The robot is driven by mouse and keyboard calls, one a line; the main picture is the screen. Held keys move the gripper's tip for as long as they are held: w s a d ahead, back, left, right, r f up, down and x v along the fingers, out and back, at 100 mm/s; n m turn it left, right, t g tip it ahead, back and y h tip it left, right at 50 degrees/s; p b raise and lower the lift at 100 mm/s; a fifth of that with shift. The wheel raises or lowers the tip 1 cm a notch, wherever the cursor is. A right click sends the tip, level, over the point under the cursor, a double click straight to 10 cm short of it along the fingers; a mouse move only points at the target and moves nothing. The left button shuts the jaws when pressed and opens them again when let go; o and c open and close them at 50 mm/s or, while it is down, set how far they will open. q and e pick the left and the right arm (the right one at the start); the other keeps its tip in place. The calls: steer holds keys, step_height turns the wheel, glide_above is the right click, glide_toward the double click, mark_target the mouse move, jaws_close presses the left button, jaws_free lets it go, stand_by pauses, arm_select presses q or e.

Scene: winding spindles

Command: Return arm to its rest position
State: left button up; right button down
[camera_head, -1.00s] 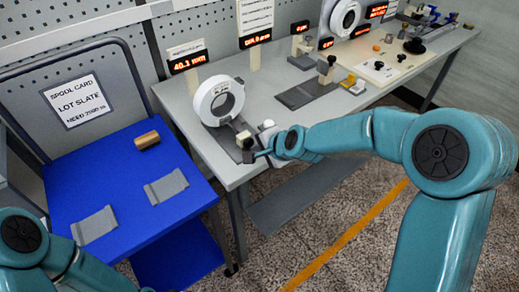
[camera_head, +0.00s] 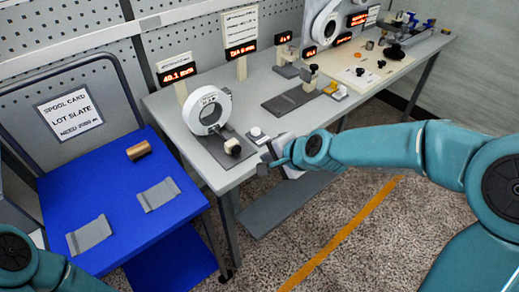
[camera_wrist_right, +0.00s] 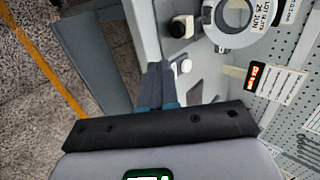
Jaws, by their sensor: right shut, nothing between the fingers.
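My right arm is teal and reaches in from the right in the head view. Its gripper (camera_head: 266,161) is at the front edge of the grey bench (camera_head: 228,181), right of the white ring gauge (camera_head: 199,124). In the right wrist view the two dark fingers (camera_wrist_right: 159,68) are together with nothing between them. A white button (camera_head: 256,132) is just behind the gripper. My left arm shows at the lower left; its gripper is out of view.
A blue cart (camera_head: 112,224) at the left bears a copper-brown spool (camera_head: 138,150) and two grey cradles (camera_head: 158,194). A dark plate with a post (camera_head: 291,99) and a pale board (camera_head: 365,78) are further along the bench. The floor in front is clear, with an orange line (camera_head: 342,236).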

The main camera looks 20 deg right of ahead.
steer(key=s+a+f+n+g, duration=0.1)
steer(key=s+f+g, duration=0.25)
steer(key=f, duration=0.65)
steer(key=s+a+f+g, duration=0.2)
steer(key=s+f, duration=0.3)
steer(key=f, duration=0.4)
steer(key=s+a+f+n+g, duration=0.2)
steer(key=s+a+f+n, duration=0.2)
steer(key=s+f+n, duration=0.6)
steer(key=s+f, duration=0.1)
steer(key=s, duration=0.3)
steer(key=shift+n+g+y, duration=0.3)
steer(key=shift+n+g, duration=0.05)
steer(key=shift+n, duration=0.05)
steer(key=shift+f, duration=0.1)
